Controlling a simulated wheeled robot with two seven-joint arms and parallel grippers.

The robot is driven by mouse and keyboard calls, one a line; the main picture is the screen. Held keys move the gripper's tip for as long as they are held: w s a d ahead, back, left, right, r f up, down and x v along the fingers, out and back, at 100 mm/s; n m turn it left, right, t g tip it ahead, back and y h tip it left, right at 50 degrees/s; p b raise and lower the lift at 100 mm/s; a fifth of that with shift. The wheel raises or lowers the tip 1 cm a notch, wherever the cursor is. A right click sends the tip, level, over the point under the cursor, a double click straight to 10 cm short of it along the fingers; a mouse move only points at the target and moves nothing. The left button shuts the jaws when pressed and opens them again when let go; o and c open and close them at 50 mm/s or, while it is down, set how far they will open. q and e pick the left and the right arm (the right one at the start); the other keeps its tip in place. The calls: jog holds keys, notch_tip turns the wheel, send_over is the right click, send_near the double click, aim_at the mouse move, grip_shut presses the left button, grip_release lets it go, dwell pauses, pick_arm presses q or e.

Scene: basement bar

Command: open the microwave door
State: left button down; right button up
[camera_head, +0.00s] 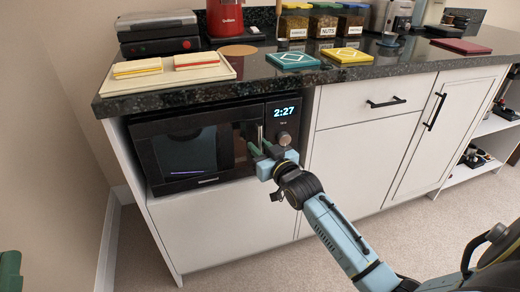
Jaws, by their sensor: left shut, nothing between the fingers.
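The black microwave (195,150) sits in an open bay of the white cabinet under the counter. Its door (187,152) has a dark window and looks closed. A vertical handle (260,132) is at the door's right edge, left of the panel (284,118) with its clock and knob. My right gripper (262,150), with green fingers, is at the lower part of the handle. The fingers overlap the handle and hide part of it, so their grip is unclear. My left gripper (10,270) shows only as a green piece at the lower left edge, shut and away from the microwave.
The dark counter (330,75) overhangs the microwave and holds a tray (112,83), a grill (158,32) and several jars. White drawers and doors (365,150) stand to the right. The carpet (235,272) in front is clear; a wall (60,120) is at left.

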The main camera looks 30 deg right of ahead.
jog(key=shift+w, duration=0.1)
jog(key=shift+c, duration=0.2)
grip_shut()
